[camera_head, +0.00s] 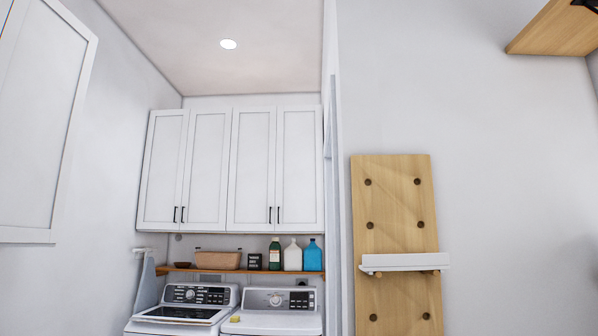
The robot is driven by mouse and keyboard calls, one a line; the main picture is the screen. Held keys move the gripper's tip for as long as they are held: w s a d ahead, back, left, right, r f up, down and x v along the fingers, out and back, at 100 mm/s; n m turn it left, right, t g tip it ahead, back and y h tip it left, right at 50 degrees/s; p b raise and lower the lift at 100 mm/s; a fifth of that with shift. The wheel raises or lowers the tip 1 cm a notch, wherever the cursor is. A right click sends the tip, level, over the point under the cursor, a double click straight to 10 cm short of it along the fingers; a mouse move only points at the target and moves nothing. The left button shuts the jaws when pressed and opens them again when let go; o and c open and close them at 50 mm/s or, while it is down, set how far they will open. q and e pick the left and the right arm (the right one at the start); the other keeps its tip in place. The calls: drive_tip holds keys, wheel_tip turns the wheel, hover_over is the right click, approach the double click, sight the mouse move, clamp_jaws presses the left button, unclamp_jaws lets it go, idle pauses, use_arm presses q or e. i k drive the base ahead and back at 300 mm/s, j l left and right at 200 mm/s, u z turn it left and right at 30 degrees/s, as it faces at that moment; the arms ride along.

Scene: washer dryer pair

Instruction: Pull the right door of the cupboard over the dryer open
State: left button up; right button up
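Two white wall cupboards hang side by side on the far wall, each with two shut doors. Under the right cupboard stands a white machine (272,325) with a flat top, which looks like the dryer. The right door (300,165) of the right cupboard is flat in its frame, with a small black upright handle (278,215) low at its left edge. The neighbouring left door (252,165) has a matching handle (270,215) just beside it. Neither of my grippers shows in this view.
A wooden shelf (170,269) below the cupboards bears a basket (217,260), a dark tin (255,262) and several bottles. A second machine (172,327) with a dark lid stands at left. A wall end (342,120) and pegboard (398,210) are right of the cupboards.

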sight(300, 193)
drive_tip(key=i+j+u, duration=0.15)
drive_tip(key=i, duration=0.2)
drive_tip(key=i+j+u, duration=0.2)
drive_tip(key=i+j, duration=0.1)
drive_tip(key=i, duration=0.45)
drive_tip(key=i+j, duration=0.15)
drive_tip(key=i, duration=0.4)
drive_tip(key=i+j+z, duration=0.1)
drive_tip(key=i, duration=0.45)
drive_tip(key=i+j, duration=0.15)
drive_tip(key=i, duration=0.4)
